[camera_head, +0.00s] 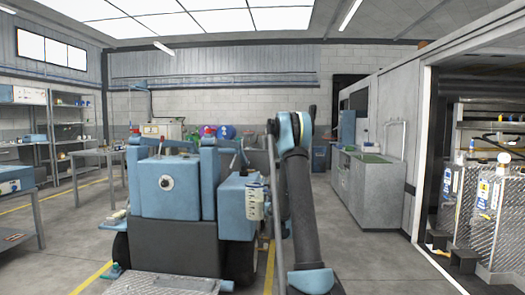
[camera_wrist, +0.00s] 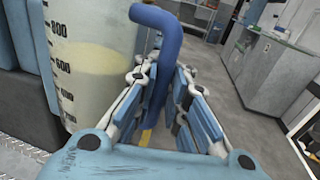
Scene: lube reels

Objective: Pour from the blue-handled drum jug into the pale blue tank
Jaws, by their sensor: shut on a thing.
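The drum jug (camera_wrist: 95,85) is a translucent white vessel with black volume marks and yellowish liquid inside. Its curved blue handle (camera_wrist: 163,28) passes between the fingers of my gripper (camera_wrist: 162,85), which is shut on it. In the head view the jug (camera_head: 255,204) is small, held off the floor and roughly upright, in front of or beside the right part of the blue machine. The pale blue tank (camera_head: 166,188) appears to be the boxy body of that machine, left of the jug. I cannot make out its filling opening. My fingers are too small to judge in the head view.
Steel tanks with labels (camera_head: 490,205) stand in the right bay. A workbench (camera_head: 98,153) and shelves (camera_head: 70,125) are at the left. Floor between machine and cabinet is clear.

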